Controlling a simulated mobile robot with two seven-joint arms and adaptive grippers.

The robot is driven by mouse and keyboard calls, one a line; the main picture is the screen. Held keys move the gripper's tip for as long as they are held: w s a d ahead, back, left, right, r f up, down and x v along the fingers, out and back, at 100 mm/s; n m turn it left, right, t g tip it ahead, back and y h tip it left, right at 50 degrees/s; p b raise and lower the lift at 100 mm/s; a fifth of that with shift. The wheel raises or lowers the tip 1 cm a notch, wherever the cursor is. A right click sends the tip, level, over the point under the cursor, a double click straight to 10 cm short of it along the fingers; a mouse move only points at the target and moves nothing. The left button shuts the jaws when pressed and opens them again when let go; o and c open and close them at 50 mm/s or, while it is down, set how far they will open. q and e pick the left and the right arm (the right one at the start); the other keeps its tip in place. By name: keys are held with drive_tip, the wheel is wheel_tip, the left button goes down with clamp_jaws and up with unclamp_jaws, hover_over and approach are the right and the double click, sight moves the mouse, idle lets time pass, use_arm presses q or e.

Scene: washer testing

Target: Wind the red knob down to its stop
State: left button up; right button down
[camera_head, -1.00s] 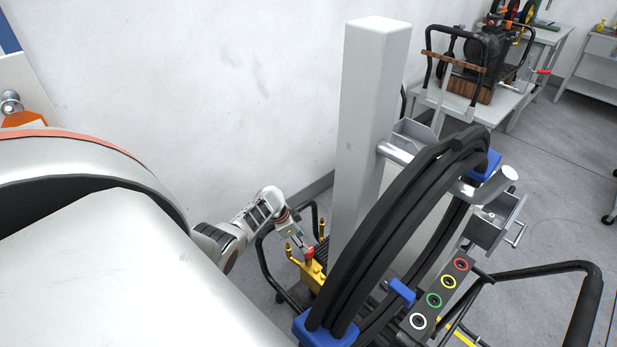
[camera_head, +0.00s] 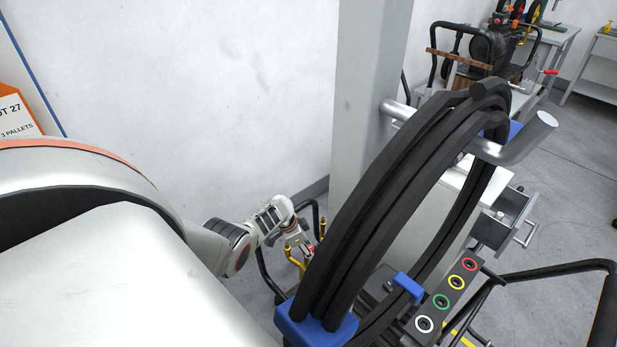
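The red knob (camera_head: 312,247) shows only as a small red patch beside the black hose loops, which hide most of it. My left arm comes in from the left, and my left gripper (camera_head: 306,246) is at the knob. The fingers are small and partly covered, so I cannot tell whether they are shut on the knob or only beside it. My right gripper is not in view.
Coiled black hose (camera_head: 385,190) hangs on a metal hook (camera_head: 515,140) of the grey post (camera_head: 365,90). A strip with coloured rings (camera_head: 447,300) and a black tube frame (camera_head: 545,272) stand at right.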

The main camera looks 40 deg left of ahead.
use_arm(q)
drive_tip(key=c, duration=1)
drive_tip(key=shift+c, duration=0.5)
